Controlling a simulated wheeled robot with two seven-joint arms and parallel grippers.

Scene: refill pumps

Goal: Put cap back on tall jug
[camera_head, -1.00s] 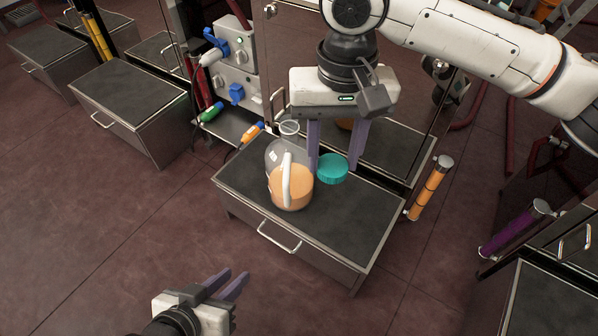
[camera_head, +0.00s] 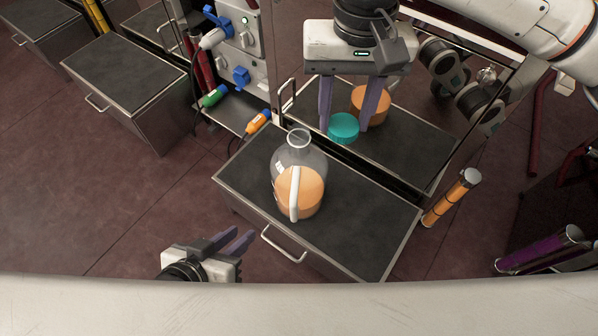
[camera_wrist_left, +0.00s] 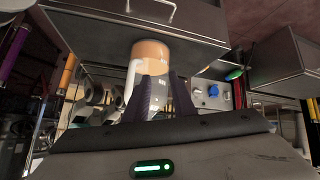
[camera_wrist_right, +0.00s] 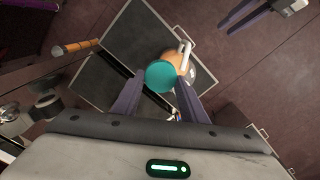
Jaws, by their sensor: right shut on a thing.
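The tall jug (camera_head: 313,165) stands upright on the dark-topped drawer cabinet, with orange liquid, a white handle and an uncapped neck. It also shows in the left wrist view (camera_wrist_left: 151,52) and, partly behind the cap, in the right wrist view (camera_wrist_right: 183,60). My right gripper (camera_head: 348,122) is shut on the teal cap (camera_head: 343,129), holding it in the air, apart from the jug's mouth, up and to its right in the head view. The cap shows between the fingers in the right wrist view (camera_wrist_right: 160,76). My left gripper (camera_head: 242,240) is open and empty, low at the front left of the cabinet.
The cabinet top (camera_head: 355,215) is clear around the jug. A shiny panel behind it mirrors the cabinet and jug. An orange tube (camera_head: 450,199) stands at the right. Green and orange bottle-like fittings (camera_head: 258,122) and a blue-handled unit (camera_head: 240,77) are at the back left.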

